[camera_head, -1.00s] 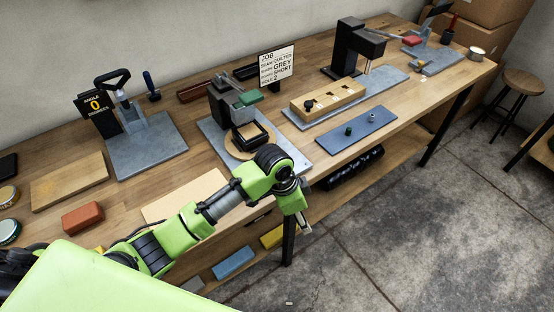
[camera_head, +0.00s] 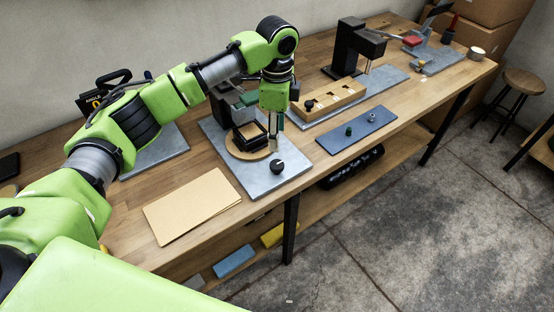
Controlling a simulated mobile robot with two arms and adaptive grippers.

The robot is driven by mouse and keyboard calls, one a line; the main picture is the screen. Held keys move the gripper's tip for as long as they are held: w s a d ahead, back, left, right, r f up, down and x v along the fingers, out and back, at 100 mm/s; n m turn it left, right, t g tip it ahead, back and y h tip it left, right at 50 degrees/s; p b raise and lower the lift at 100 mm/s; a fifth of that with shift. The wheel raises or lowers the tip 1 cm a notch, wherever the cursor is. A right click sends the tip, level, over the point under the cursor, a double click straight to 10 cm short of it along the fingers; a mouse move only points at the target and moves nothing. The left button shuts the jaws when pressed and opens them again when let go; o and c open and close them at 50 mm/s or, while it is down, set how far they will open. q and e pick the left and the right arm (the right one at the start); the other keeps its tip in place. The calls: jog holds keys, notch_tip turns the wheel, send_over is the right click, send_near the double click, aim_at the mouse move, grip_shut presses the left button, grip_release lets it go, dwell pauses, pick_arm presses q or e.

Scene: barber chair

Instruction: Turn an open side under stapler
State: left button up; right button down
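The stapler (camera_head: 220,104) is a dark upright press with a green part, on a grey base plate (camera_head: 236,180). Under its head, a black square open frame (camera_head: 240,138) lies on a round tan disc (camera_head: 231,147). My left gripper (camera_head: 274,147) points down just right of the frame, over the base plate. Its fingers are small and partly hidden, so I cannot tell whether they are open, or whether they touch the frame. A black knob (camera_head: 277,166) is on the plate just below the fingertips. My arm hides part of the stapler. My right gripper is not in view.
A tan folder or board (camera_head: 191,205) lies at the table's front edge. A wooden block with holes (camera_head: 328,97) and a blue mat (camera_head: 357,130) are to the right. Another black press (camera_head: 352,47) stands behind them. My arm covers much of the left of the table.

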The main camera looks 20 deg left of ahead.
aim_at(277, 164)
pick_arm(q)
notch_tip(277, 164, down, 12)
jog(key=shift+r+p, duration=0.1)
jog(key=shift+p, duration=1.15)
jog(key=c, duration=1.1)
